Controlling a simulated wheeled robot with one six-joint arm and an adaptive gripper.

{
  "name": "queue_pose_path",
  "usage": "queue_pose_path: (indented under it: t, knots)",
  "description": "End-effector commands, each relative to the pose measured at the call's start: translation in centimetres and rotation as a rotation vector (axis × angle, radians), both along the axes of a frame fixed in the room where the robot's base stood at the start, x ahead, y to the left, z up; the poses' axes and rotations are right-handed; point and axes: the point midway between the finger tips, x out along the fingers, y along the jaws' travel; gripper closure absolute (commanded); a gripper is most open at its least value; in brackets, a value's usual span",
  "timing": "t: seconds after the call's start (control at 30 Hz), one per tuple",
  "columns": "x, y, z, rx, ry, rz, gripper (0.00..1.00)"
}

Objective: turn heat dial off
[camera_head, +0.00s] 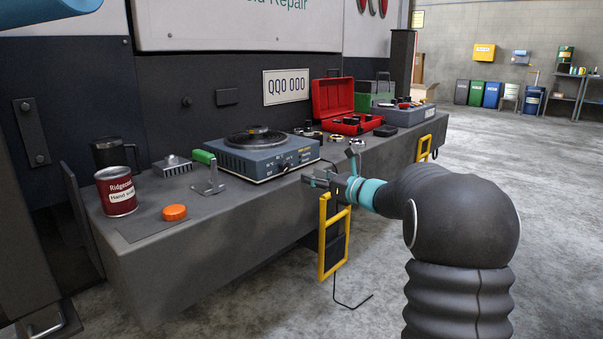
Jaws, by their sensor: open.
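A blue-grey heater unit (240,164) with a round dark plate (256,137) on top stands on the bench. A small dark dial (284,167) shows on its front face. Its setting is too small to read. My gripper (312,179) is open at the bench's front edge, to the right of the dial and apart from it. Its jaws point left, and nothing shows between them. My arm reaches in from the right.
A red can (116,191), an orange cap (174,212) and a green-handled tool (206,168) sit left of the heater. An open red toolbox (335,101) and small parts lie to the right. Yellow step handles (322,240) hang below the bench edge.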

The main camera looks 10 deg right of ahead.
Motion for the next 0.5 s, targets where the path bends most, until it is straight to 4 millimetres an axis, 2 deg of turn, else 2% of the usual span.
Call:
queue_pose_path:
  t: [0.2,0.5]
  knots:
    - [-1.7,-1.3,0.0,0.001,0.001,-0.002,0.56]
    - [-1.9,-1.4,0.0,0.001,-0.001,0.0,0.56]
